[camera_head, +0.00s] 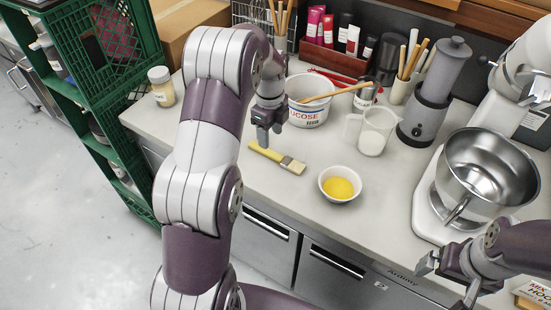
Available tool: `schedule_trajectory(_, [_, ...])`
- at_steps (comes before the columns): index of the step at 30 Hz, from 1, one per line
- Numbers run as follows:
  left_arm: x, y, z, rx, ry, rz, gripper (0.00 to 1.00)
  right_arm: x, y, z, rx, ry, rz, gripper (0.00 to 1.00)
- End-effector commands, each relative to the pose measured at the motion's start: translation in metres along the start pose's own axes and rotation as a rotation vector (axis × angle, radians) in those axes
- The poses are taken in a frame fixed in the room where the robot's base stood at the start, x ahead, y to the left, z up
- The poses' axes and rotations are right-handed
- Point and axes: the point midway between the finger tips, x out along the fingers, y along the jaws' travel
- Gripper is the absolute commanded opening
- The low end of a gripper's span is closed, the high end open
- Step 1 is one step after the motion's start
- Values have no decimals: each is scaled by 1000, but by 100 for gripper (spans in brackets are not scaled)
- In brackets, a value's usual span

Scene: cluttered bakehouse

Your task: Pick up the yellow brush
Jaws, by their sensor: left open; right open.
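The yellow brush (275,157) lies flat on the pale counter. Its yellow handle points to the upper left and its bristle end to the lower right. My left gripper (264,142) is open and empty, pointing down just above the handle; I cannot tell whether it touches the brush. My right gripper (445,282) is open and empty at the lower right, in front of the counter edge, far from the brush.
A white bowl of yellow liquid (340,184) sits right of the brush. A white tub (307,112), a measuring jug (372,131) and a grinder (436,90) stand behind. A mixer with steel bowl (487,170) is at right. A jar (161,87) stands at left.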

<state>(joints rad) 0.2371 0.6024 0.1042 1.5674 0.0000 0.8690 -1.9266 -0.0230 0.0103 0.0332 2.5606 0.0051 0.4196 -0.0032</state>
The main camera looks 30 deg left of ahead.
Motion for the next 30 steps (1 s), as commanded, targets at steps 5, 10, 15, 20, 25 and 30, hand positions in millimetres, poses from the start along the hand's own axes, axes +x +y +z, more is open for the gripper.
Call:
schedule_trajectory(5, [19,1,-1,-1,1,3,55,-7,0,-1,0,0,0,100])
schedule_trajectory(10, [52,2,-2,-2,1,3,55,-14,0,-2,0,1,0,100])
schedule_trajectory(15, [64,2,-2,-2,-1,-1,55,-14,0,-2,0,0,0,100])
schedule_trajectory(20, [64,2,-2,-2,-1,-1,52,-14,0,-2,0,0,0,100])
schedule_trajectory(25, [64,2,-2,-2,-1,-1,3,-14,0,-2,0,0,0,100])
schedule_trajectory(30, [64,2,-2,-2,-1,-1,3,-14,0,-2,0,0,0,100])
